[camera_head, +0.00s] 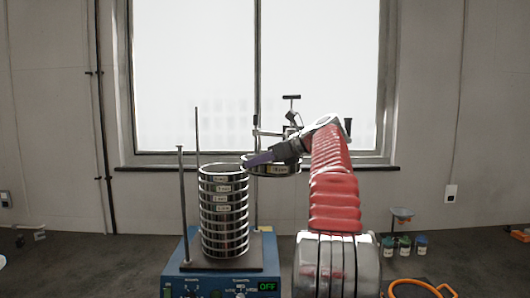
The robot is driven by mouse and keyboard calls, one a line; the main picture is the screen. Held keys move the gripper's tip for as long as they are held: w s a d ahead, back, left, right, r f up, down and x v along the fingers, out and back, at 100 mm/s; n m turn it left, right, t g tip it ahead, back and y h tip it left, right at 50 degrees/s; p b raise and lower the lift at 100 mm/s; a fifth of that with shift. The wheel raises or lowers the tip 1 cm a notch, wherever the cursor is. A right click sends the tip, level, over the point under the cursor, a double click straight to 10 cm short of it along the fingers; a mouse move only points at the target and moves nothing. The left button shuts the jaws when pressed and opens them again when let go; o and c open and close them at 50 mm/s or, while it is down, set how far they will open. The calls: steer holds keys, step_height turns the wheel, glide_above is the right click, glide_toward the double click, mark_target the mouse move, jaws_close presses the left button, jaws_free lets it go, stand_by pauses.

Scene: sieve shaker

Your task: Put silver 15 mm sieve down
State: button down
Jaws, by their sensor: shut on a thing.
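The silver sieve (285,170) is a shallow round metal ring with a small label on its front. My gripper (266,158) is shut on it and holds it in the air, just right of the top of the sieve stack. Its label is too small to read surely. The stack (224,215) is several labelled silver sieves standing upright on the blue shaker (213,287). The held sieve's left edge lies close to the stack's top in the picture; I cannot tell whether they touch. My arm hides part of the space right of the shaker.
Thin upright rods (182,205) stand beside the stack. The shaker's display reads OFF. Small bottles (404,246) stand at the right rear of the dark bench, with an orange ring-shaped thing (425,285) in front. The bench left of the shaker (90,265) is mostly clear.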

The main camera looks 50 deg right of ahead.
steer(key=s+a+f+n+g+y, duration=0.15)
steer(key=a+f, duration=0.25)
steer(key=f, duration=0.9)
steer(key=a+f+n+y, duration=0.2)
steer(key=a+f, duration=0.1)
steer(key=f, duration=1)
steer(key=s+a+f+n, duration=0.1)
steer(key=s+a+f, duration=0.3)
steer(key=a+f, duration=0.4)
steer(key=s+a+f+n+y, duration=0.1)
steer(key=s+a+f, duration=0.3)
steer(key=a+f, duration=0.5)
steer(key=a, duration=0.3)
steer(key=shift+a, duration=0.2)
steer(key=shift+g+y, duration=0.25)
